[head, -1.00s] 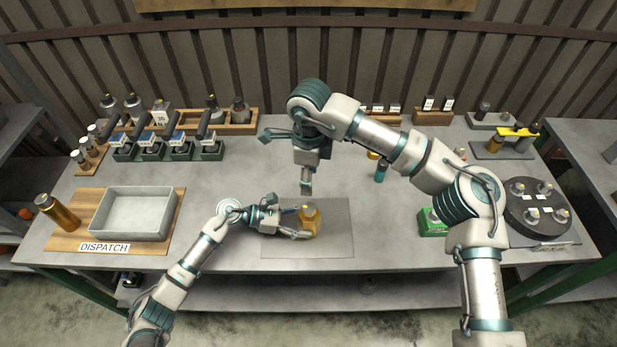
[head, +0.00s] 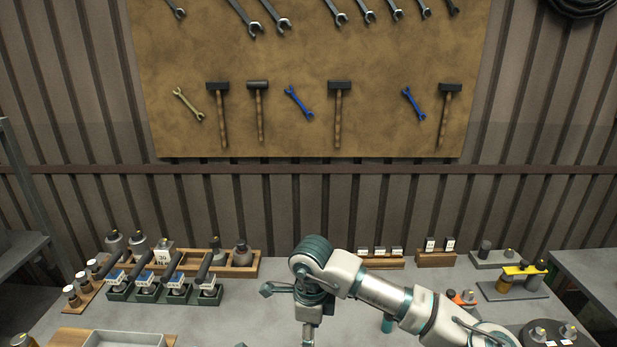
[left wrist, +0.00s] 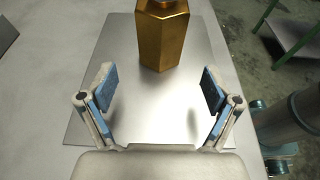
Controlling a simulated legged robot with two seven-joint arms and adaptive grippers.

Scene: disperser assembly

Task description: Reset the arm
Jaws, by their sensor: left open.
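In the left wrist view my left gripper (left wrist: 158,92) is open, with nothing between its fingers. A gold hexagonal bottle (left wrist: 163,35) stands upright just beyond the fingertips, apart from them, on a grey metal plate (left wrist: 140,126). The left arm and the bottle are out of the head view. My right arm reaches in from the lower right of the head view, bent over the middle of the table. Its gripper points down near the bottom edge (head: 308,335), where the frame cuts it off, so its fingers cannot be judged.
Black-handled tools in green holders (head: 178,290) and a wooden rack (head: 243,270) with grey bottles stand at the back left. A grey tray (head: 125,339) shows at the bottom left. Small racks (head: 435,258) and a round dark stand (head: 563,327) are on the right. Wrenches and hammers hang on a board (head: 300,60).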

